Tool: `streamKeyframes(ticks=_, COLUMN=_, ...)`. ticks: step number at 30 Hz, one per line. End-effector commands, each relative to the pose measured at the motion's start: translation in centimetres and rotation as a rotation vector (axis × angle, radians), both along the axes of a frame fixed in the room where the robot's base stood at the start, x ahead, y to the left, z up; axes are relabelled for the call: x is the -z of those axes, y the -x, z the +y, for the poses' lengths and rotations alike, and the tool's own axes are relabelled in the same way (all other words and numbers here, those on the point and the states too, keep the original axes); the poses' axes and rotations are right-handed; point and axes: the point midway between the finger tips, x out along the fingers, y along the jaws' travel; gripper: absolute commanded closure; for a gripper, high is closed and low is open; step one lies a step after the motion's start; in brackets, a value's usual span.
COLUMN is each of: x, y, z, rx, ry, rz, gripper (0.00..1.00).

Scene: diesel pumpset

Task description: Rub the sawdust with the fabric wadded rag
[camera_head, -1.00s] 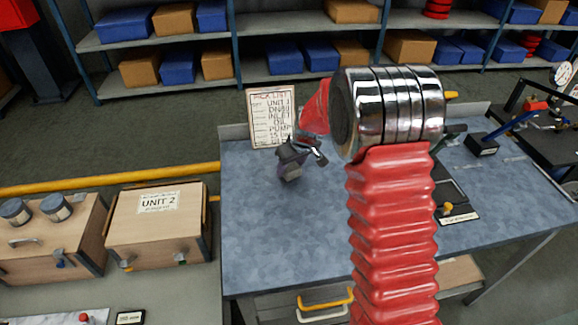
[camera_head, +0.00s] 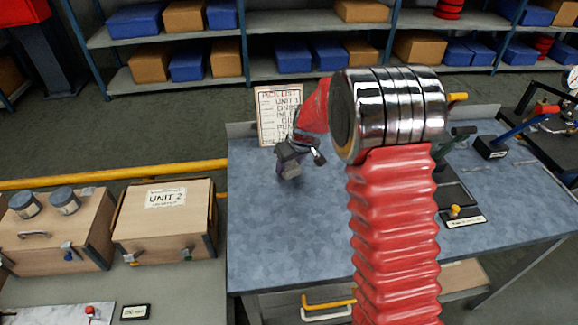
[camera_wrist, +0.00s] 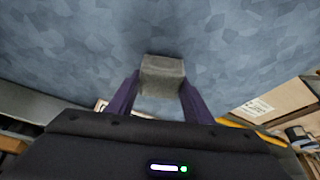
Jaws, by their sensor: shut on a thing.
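My gripper (camera_head: 289,170) is over the blue-grey bench top (camera_head: 290,230), towards its back left, in front of the pick list sign. In the wrist view my gripper (camera_wrist: 160,85) has its two purple fingers shut on a grey, blocky wad, the fabric wadded rag (camera_wrist: 162,75). The rag sticks out past the fingertips. Whether it touches the bench top I cannot tell. I cannot make out any sawdust in either view. My red arm hides part of the bench in the head view.
The pick list sign (camera_head: 279,115) stands at the bench's back left. A dark tray (camera_head: 455,190) and a blue-handled tool (camera_head: 500,145) are on the right. The bench's front left is clear.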

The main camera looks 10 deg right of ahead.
Motion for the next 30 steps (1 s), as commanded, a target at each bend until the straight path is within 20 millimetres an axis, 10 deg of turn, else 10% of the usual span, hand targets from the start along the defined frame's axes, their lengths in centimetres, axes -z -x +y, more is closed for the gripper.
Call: streamKeyframes(ticks=30, x=0.4, y=-3.7, z=0.0, rx=0.000, ry=0.000, rz=0.002, gripper=0.72)
